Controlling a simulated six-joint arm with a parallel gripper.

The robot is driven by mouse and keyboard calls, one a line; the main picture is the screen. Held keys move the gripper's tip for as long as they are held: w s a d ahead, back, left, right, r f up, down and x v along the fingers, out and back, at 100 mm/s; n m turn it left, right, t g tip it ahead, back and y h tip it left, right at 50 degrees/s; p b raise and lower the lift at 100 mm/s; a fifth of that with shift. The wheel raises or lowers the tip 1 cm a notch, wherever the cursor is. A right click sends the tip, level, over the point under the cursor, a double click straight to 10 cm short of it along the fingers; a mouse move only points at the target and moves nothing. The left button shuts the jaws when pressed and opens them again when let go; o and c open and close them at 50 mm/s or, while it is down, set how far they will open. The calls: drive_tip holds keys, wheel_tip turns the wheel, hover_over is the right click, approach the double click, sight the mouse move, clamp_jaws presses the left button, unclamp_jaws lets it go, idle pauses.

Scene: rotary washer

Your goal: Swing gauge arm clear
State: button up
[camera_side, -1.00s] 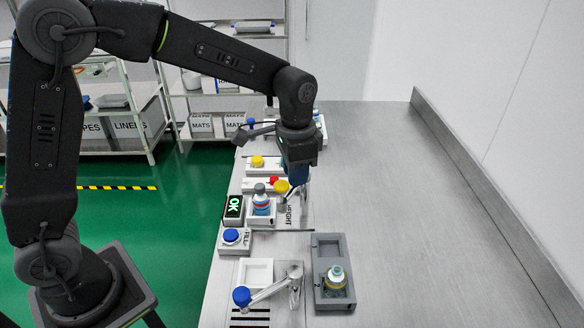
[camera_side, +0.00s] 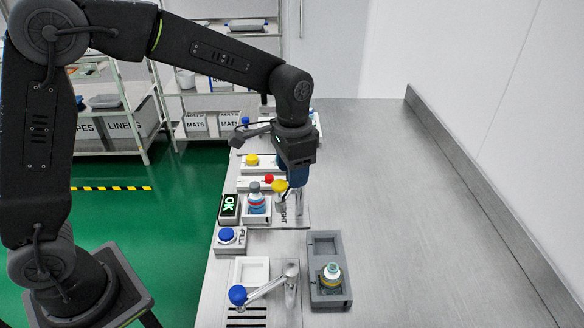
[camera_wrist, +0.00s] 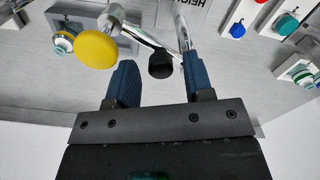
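The gauge arm is a silver bar (camera_wrist: 142,37) with a yellow knob (camera_side: 279,186). It stands at the station marked HEIGHT (camera_side: 298,210). A bottle (camera_side: 257,199) with a grey cap sits upright in that station's white nest, left of the knob. My gripper (camera_side: 298,182) is low over the station, just right of the yellow knob. In the wrist view my gripper (camera_wrist: 158,58) has its two blue fingers apart. The bar and a dark tip (camera_wrist: 160,64) show between and beyond them. Whether a finger touches the bar or its post (camera_wrist: 183,32) is unclear.
The bench's right side (camera_side: 400,200) is clear.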

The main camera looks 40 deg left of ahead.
wheel_tip(320, 180, up, 14)
drive_tip(key=shift+f, duration=0.1)
idle(0.6)
drive_tip(key=s+a+f+n+t, duration=0.1)
drive_tip(key=s+a+t, duration=0.1)
drive_tip(key=s, duration=0.5)
drive_tip(key=s+a+f+n+t, duration=0.1)
drive_tip(key=s+a+f+n, duration=0.1)
drive_tip(key=s, duration=0.5)
drive_tip(key=s+a+f+n+t, duration=0.1)
drive_tip(key=s+a+f+t, duration=0.1)
drive_tip(key=s, duration=0.5)
drive_tip(key=shift+a+n+t, duration=0.3)
drive_tip(key=shift+a+n, duration=0.1)
drive_tip(key=shift+a, duration=0.45)
